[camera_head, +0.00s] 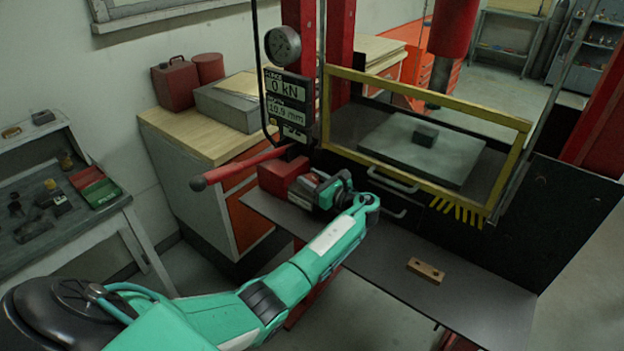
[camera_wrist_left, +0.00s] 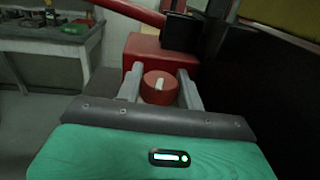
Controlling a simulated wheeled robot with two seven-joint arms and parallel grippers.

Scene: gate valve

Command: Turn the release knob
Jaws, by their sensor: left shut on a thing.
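The release knob (camera_wrist_left: 159,90) is a round red knob with a white bar mark on its face. It sits on the front of a red block (camera_wrist_left: 150,48), which also shows in the head view (camera_head: 281,173) at the left end of the dark shelf. My left gripper (camera_wrist_left: 160,76) has one grey finger on each side of the knob and is shut on it. In the head view my left gripper (camera_head: 322,188) is at the red block, and it mostly hides the knob there. The white mark stands nearly upright, tilted slightly, in the left wrist view. My right gripper is not in view.
A red lever (camera_head: 243,167) with a dark ball end sticks out left above the block. The display (camera_head: 287,95) reads 0 kN. A yellow-framed guard (camera_head: 430,100) stands behind the shelf. A wooden block (camera_head: 426,271) lies on the otherwise clear right part of the shelf (camera_head: 478,300).

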